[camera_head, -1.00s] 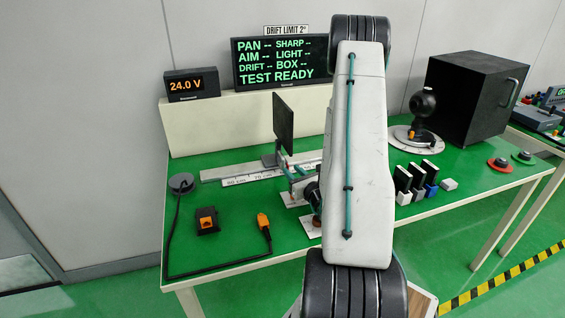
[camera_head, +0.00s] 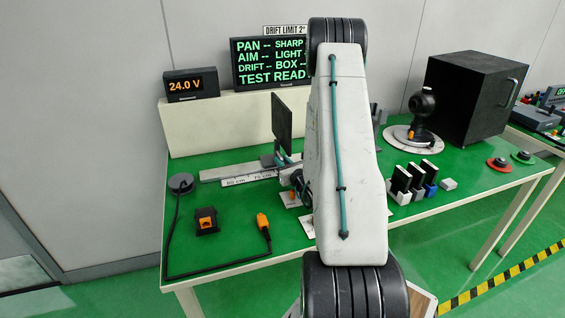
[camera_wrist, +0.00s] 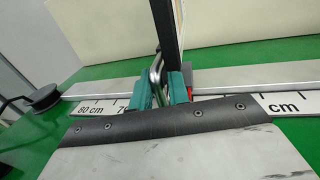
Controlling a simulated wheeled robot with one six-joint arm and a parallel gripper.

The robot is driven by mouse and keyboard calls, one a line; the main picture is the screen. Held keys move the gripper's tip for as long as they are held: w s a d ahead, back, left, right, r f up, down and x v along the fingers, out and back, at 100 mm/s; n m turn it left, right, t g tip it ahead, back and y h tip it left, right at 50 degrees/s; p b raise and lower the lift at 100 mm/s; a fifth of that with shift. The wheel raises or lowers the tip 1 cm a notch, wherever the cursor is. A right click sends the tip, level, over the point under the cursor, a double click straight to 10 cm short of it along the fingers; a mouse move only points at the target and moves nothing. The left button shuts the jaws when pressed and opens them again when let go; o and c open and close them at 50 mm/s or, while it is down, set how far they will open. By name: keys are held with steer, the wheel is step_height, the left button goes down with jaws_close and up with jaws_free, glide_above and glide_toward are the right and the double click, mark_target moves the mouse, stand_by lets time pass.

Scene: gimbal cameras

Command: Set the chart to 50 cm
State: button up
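The chart (camera_head: 282,117) is a dark upright panel on a carriage on the metal rail (camera_head: 228,170). In the wrist view its dark edge (camera_wrist: 166,35) rises just beyond my fingers. My gripper (camera_wrist: 158,92) has teal fingers on either side of a bent metal handle (camera_wrist: 156,70) at the chart's foot. A narrow gap shows between the fingers; whether they press on the handle I cannot tell. The scale (camera_wrist: 98,108) reads 80 cm at left, then a partly hidden 7-something mark. A red mark (camera_wrist: 190,92) sits beside the right finger. The number before the right "cm" is hidden.
An orange plug (camera_head: 263,221) on a black cable and an orange socket box (camera_head: 206,221) lie front left. Several dark slabs in holders (camera_head: 402,181), a round-based black device (camera_head: 424,104) and a black box (camera_head: 472,98) stand to the right.

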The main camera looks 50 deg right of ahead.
jaws_close()
steer(key=s+d, duration=0.1)
steer(key=d, duration=0.2)
steer(key=s+d, duration=0.4)
steer(key=d, duration=0.1)
steer(key=shift+s+d, duration=0.1)
steer(key=shift+d, duration=0.2)
steer(key=o, duration=0.5)
jaws_free()
steer(key=shift+o, duration=0.2)
steer(key=shift+s+a, duration=0.1)
steer(key=v, duration=0.7)
steer(key=shift+s+a, duration=0.1)
steer(key=shift+s, duration=0.2)
